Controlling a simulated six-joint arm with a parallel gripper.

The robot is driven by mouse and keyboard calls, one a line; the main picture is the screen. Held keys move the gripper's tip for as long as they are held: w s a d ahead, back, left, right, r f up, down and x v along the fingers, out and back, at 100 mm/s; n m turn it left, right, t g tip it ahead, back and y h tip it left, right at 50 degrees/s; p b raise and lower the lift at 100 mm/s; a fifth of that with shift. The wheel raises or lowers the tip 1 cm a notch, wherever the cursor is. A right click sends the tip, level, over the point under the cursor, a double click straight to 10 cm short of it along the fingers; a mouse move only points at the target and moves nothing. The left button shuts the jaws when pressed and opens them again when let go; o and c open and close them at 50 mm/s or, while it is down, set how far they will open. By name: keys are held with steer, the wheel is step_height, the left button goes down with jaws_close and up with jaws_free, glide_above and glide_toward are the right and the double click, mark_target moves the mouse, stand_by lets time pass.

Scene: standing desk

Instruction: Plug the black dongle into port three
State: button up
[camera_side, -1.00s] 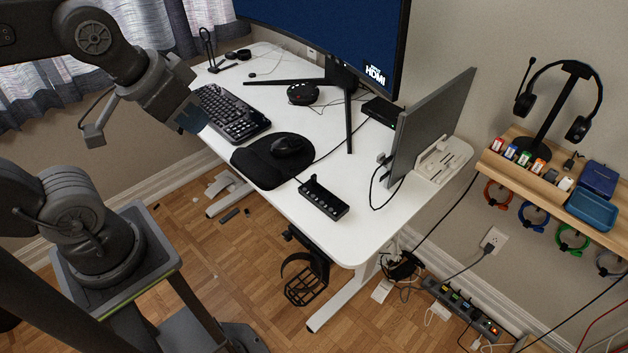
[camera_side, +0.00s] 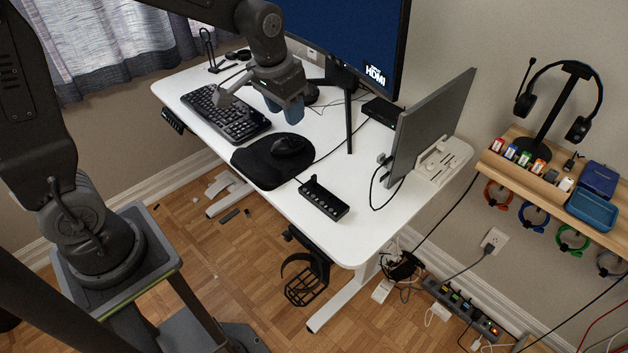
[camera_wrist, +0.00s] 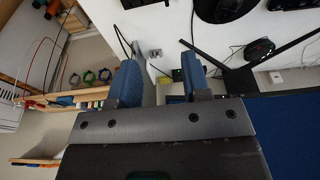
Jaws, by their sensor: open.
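A small black piece that looks like the dongle (camera_side: 569,161) lies on the wooden shelf at the right, behind the row of coloured pieces. It is too small to be sure of. A black hub with a row of ports (camera_side: 323,199) sits near the desk's front edge; I cannot read its port numbers. My gripper (camera_side: 284,108) is open and empty, in the air over the desk near the keyboard and mouse. Its two blue fingers stand apart in the wrist view (camera_wrist: 160,78), with nothing between them.
The wooden shelf (camera_side: 528,178) carries several coloured pieces, a headset stand (camera_side: 548,105) and a blue tray (camera_side: 590,209).

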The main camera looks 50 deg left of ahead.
steer(key=w+f+g, duration=0.1)
steer(key=w+f, duration=0.4)
steer(key=f, duration=0.3)
steer(key=g, duration=0.1)
glide_above(314, 175)
step_height(314, 175, down, 9)
steer(key=shift+r, duration=0.2)
steer(key=shift+s+f, duration=0.1)
steer(key=shift+f, duration=0.05)
steer(key=shift+f, duration=4.4)
jaws_close()
steer(key=shift+r, duration=0.1)
